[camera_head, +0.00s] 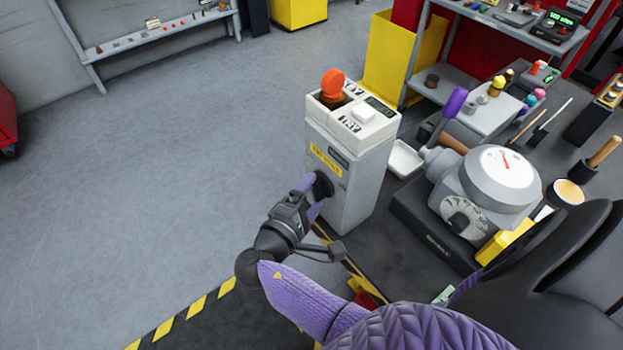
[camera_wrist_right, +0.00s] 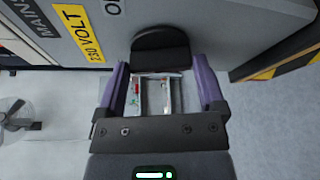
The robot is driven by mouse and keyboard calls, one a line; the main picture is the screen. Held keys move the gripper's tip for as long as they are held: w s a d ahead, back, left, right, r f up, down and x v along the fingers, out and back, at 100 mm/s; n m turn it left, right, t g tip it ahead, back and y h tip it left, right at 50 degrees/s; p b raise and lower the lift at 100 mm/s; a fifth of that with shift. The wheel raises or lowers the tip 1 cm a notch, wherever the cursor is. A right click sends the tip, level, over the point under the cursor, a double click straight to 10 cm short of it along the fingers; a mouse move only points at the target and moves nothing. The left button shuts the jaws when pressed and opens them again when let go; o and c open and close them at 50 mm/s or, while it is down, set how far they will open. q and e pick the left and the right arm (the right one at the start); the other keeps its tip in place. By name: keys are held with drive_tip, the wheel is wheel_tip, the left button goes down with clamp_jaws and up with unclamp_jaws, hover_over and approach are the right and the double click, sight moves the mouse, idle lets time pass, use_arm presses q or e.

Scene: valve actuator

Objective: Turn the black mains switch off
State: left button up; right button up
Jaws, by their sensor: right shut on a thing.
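The black mains switch (camera_head: 323,184) is a dark round knob on the side of a grey cabinet (camera_head: 352,195). The cabinet has a yellow label and a dark "MAINS" plate. In the right wrist view the switch (camera_wrist_right: 160,42) shows as a black rounded piece in front of the finger ends, beside the yellow "230 VOLT" label (camera_wrist_right: 82,32). My right gripper (camera_head: 313,195) is at the switch, its two purple fingers on either side of it and shut on it. The fingers also show in the right wrist view (camera_wrist_right: 162,80). My left gripper is not in view.
An orange knob (camera_head: 332,84) stands on the cabinet's white top. Right of the cabinet are a small white tray (camera_head: 405,158) and a grey valve actuator with a gauge (camera_head: 503,172) and purple-tipped lever (camera_head: 455,102). Open floor lies left.

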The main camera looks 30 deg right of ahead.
drive_tip(key=n+p, duration=0.1)
drive_tip(key=n+g+p, duration=0.1)
drive_tip(key=shift+w+r+n+y+p, duration=0.1)
drive_tip(key=shift+r+n+y+p, duration=0.2)
drive_tip(key=shift+r+y+p, duration=0.1)
drive_tip(key=shift+f+n+g+p, duration=0.15)
drive_tip(key=shift+n+g+p, duration=0.35)
drive_tip(key=shift+n+p, duration=0.2)
drive_tip(key=o, duration=1)
drive_tip(key=shift+c, duration=0.2)
